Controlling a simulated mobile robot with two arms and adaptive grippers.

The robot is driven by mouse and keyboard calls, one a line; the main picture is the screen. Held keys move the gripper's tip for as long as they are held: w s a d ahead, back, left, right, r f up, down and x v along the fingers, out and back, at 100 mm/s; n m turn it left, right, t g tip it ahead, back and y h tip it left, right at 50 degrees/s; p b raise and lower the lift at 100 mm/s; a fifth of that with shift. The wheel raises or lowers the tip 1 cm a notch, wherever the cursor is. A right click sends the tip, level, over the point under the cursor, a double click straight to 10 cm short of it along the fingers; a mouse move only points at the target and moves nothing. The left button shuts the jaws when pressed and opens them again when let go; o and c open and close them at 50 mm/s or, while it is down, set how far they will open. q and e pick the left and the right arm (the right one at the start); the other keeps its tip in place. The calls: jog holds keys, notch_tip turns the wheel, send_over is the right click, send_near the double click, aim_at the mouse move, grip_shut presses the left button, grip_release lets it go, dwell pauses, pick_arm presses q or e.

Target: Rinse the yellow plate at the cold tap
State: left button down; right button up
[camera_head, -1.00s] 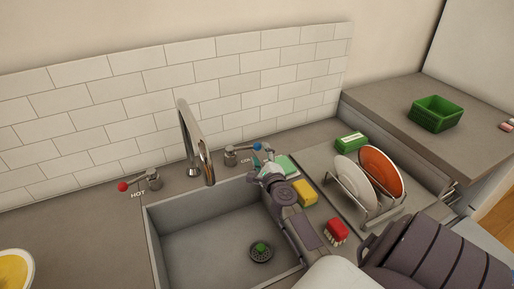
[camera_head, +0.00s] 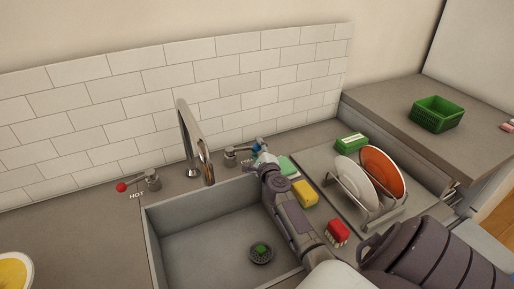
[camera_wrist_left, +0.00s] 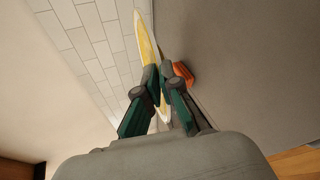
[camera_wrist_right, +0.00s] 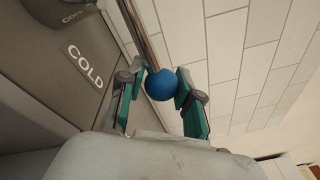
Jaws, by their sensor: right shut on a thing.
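The yellow plate (camera_head: 12,272), with a pale rim, shows in part at the lower left of the head view. In the left wrist view the plate (camera_wrist_left: 146,45) stands edge-on between the fingers of my left gripper (camera_wrist_left: 163,88), which is shut on it. The cold tap (camera_head: 238,154) has a lever with a blue knob, right of the spout (camera_head: 195,140). My right gripper (camera_head: 262,156) is at this knob. In the right wrist view its fingers (camera_wrist_right: 160,88) are shut on the blue knob (camera_wrist_right: 160,85). No water shows at the spout.
The grey sink (camera_head: 205,235) has a drain with a green piece on it. The hot tap (camera_head: 145,182) is on the left. A yellow sponge (camera_head: 304,193), a red brush (camera_head: 338,231) and a rack with a white and an orange plate (camera_head: 382,172) are on the right.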

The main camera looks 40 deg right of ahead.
grip_shut()
jog(key=shift+s+a+m+g+h, duration=0.25)
jog(key=shift+a+m+g+h, duration=0.15)
jog(key=shift+m+h, duration=0.25)
jog(key=shift+s+a+m+g+h, duration=0.25)
jog(key=shift+m+g+h, duration=0.15)
jog(key=shift+h, duration=0.25)
jog(key=shift+s+a+m+g+h, duration=0.15)
jog(key=shift+s+m+g+h, duration=0.1)
jog(key=shift+m+g+h, duration=0.25)
jog(key=o, duration=1.1)
grip_release()
jog(key=shift+c, duration=0.2)
